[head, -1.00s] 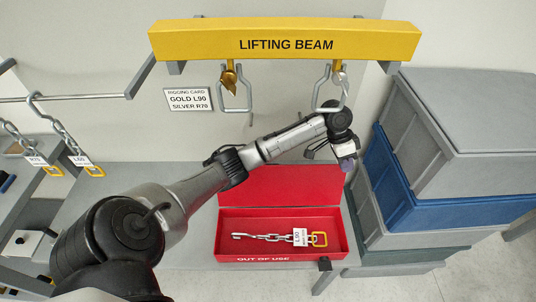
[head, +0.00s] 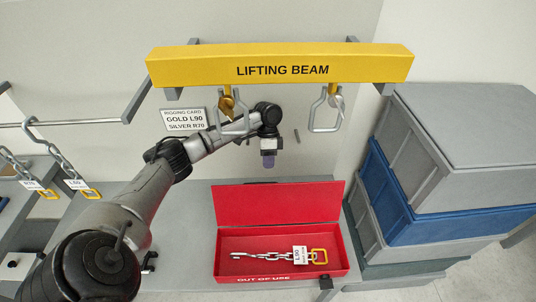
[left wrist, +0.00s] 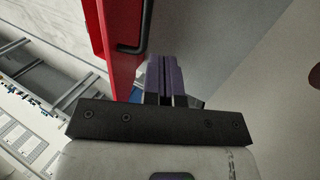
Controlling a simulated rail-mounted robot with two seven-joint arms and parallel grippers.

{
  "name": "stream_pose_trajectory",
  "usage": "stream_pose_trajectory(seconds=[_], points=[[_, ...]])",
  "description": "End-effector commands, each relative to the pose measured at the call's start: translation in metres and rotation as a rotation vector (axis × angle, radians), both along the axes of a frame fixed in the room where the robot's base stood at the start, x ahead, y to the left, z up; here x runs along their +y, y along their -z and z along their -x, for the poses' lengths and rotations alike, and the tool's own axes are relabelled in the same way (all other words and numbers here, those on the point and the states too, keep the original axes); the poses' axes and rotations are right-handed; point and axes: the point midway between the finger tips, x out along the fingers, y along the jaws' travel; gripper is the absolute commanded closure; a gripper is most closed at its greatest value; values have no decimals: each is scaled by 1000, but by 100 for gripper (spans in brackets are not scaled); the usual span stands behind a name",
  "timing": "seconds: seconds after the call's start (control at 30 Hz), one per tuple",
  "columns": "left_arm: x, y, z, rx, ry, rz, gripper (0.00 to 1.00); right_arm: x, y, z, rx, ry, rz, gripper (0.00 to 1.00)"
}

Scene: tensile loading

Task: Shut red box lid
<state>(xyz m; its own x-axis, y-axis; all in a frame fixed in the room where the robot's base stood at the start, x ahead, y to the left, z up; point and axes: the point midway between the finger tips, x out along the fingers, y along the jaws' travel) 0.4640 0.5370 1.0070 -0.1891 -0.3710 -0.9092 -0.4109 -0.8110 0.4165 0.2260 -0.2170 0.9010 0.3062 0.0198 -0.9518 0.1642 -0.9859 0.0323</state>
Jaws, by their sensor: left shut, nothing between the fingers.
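The red box (head: 222,268) stands on the grey bench with its front marked OUT OF USE. Its red lid (head: 280,202) is open, raised at the back of the box. A chain (head: 270,254) with a white L90 tag and a gold link lies inside. My left gripper (head: 268,164) is shut and empty, pointing down behind the lid's top edge, near its middle. In the left wrist view, the purple fingers (left wrist: 164,80) are together, close beside the red lid (left wrist: 122,70) and its black handle (left wrist: 135,30); contact is unclear. My right gripper is out of view.
The yellow lifting beam (head: 280,70) hangs above, with hooks (head: 325,112) close to my left arm. Stacked grey and blue crates (head: 440,190) stand to the right. Chains (head: 60,165) hang from a rail at left. A rigging card (head: 185,119) is on the wall.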

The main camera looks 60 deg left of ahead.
Motion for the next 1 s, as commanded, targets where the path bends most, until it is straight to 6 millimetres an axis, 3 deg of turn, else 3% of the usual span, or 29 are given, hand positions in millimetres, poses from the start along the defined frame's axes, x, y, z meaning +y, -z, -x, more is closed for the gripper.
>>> stream_pose_trajectory(seconds=[0.2,0.4,1.0], points=[[-12,28,6,1,0,-1,100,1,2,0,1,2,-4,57],[-17,42,9,0,-1,0,100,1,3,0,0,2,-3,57],[-22,42,9,-6,3,-11,100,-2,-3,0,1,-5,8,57]])
